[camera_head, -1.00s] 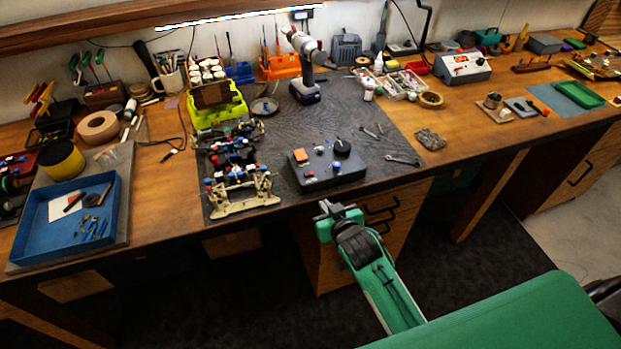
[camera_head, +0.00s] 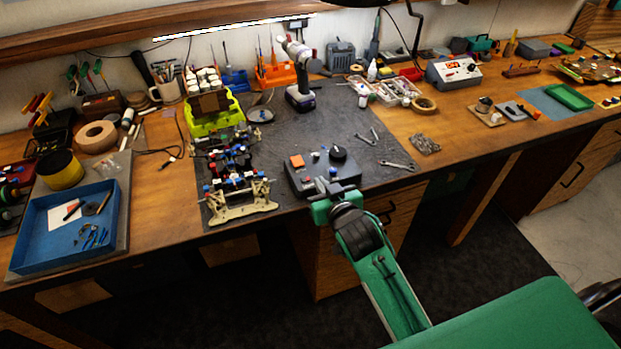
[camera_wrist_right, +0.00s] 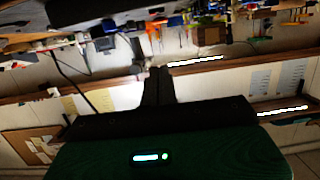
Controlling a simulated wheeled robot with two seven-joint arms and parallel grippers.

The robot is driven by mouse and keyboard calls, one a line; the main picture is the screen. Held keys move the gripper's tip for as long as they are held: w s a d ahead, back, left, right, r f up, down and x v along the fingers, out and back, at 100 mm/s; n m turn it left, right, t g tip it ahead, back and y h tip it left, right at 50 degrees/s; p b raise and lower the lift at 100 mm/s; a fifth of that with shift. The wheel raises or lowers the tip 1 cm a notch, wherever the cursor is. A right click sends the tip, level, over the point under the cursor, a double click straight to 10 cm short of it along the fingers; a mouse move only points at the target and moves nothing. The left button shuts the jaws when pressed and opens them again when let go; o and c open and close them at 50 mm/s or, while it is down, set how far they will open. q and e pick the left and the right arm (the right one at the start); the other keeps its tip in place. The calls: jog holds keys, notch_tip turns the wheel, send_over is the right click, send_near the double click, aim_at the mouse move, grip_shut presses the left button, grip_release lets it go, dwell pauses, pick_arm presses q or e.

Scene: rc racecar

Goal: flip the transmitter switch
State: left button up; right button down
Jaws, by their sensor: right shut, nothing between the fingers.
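The transmitter (camera_head: 346,178) is a dark grey box on the black mat near the bench's front edge. My right gripper (camera_head: 321,186) is shut and empty. In the head view it overlaps the transmitter's front edge; I cannot tell whether they touch. Its shut fingers also show in the right wrist view (camera_wrist_right: 158,74), where I cannot make out the transmitter. My left gripper is not in view.
A car chassis (camera_head: 240,202) lies left of the transmitter. A blue tray (camera_head: 30,262) is at the far left. A cordless drill (camera_head: 300,75) stands behind.

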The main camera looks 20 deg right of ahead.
jog(key=p, duration=0.2)
send_over(311, 187)
jog(key=shift+s+f, duration=0.15)
jog(key=shift+f, duration=0.65)
jog(key=f, duration=0.2)
jog(key=f+p, duration=0.1)
jog(key=shift+w+f, duration=0.1)
jog(key=shift+w, duration=0.15)
jog(key=shift+a+f, duration=0.1)
jog(key=shift+f, duration=0.5)
jog(key=shift+f, duration=0.1)
